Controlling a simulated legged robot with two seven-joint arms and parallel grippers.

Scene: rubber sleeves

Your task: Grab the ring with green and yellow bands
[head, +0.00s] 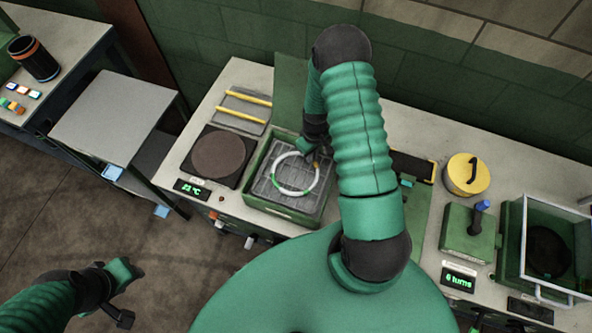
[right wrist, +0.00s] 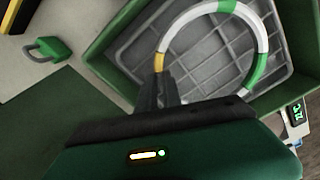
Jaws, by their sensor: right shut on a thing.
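The ring (head: 275,181) is white with green and yellow bands. It is over the grey gridded floor of the green-walled tray (head: 256,197) in the head view; I cannot tell whether it touches the floor. My right gripper (head: 315,160) is shut on the ring's edge at the tray's upper right. In the right wrist view the fingers (right wrist: 157,88) meet the ring (right wrist: 184,20) by a yellow band, and green bands show farther round. The fingers hide part of the ring. My left gripper (head: 126,290) hangs over the floor at lower left, away from the ring; its jaws are unclear.
Left of the tray are a round brown plate (head: 218,154) and a rack with yellow bars (head: 245,112). A yellow cylinder (head: 466,175), a blue-knobbed lever (head: 482,206) and a framed green box (head: 540,245) stand at right. A green padlock-shaped piece (right wrist: 48,49) lies beside the tray.

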